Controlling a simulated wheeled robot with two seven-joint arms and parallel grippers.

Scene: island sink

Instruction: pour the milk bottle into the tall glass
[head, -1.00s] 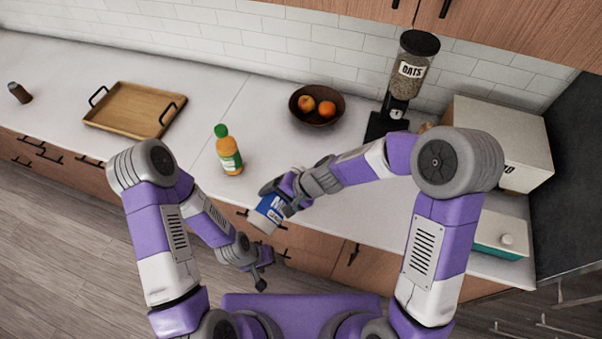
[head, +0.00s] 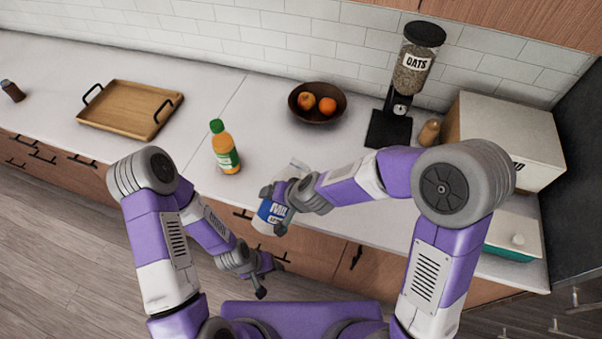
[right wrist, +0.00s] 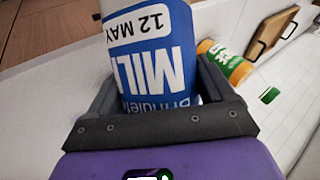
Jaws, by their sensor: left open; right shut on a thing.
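The milk bottle (head: 269,214), white with a blue label, is held in my right gripper (head: 276,207) in front of the counter edge. In the right wrist view the bottle (right wrist: 150,55) sits between the two dark fingers, its label upside down in the picture. I cannot tell its exact tilt. A pale, translucent shape (head: 298,168) shows just behind the right gripper on the counter; it may be the tall glass, but it is mostly hidden. My left gripper (head: 267,279) is open and empty, low in front of the cabinets.
A juice bottle (head: 225,148) with a green cap stands left of the right gripper. A fruit bowl (head: 317,119), an oats dispenser (head: 412,70) and a white box (head: 507,137) are farther back. A wooden tray (head: 128,108) lies left. Counter between tray and bowl is mostly clear.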

